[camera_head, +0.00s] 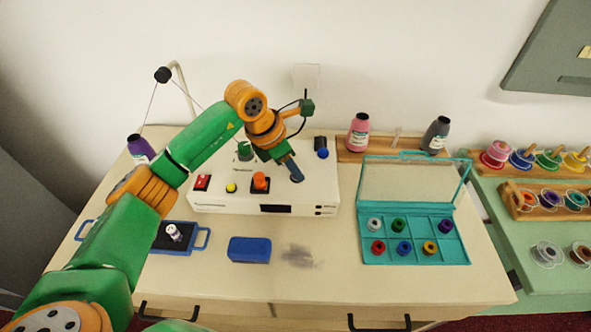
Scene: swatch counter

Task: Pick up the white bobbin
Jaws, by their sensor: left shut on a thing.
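A white or pale grey bobbin (375,224) sits in the back left compartment of the open teal case (363,207). My left gripper (293,172) points down over the right part of the white machine (325,188), well to the left of the case. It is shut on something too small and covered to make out. A dark round spot shows at its tips. My right gripper is not in view.
The case holds green (398,226), purple (446,227), red (378,247), blue (403,248) and yellow (429,248) bobbins; its clear lid stands open behind. A blue block (249,249) lies in front of the machine. Thread cones (358,132) stand behind. The front right counter is clear.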

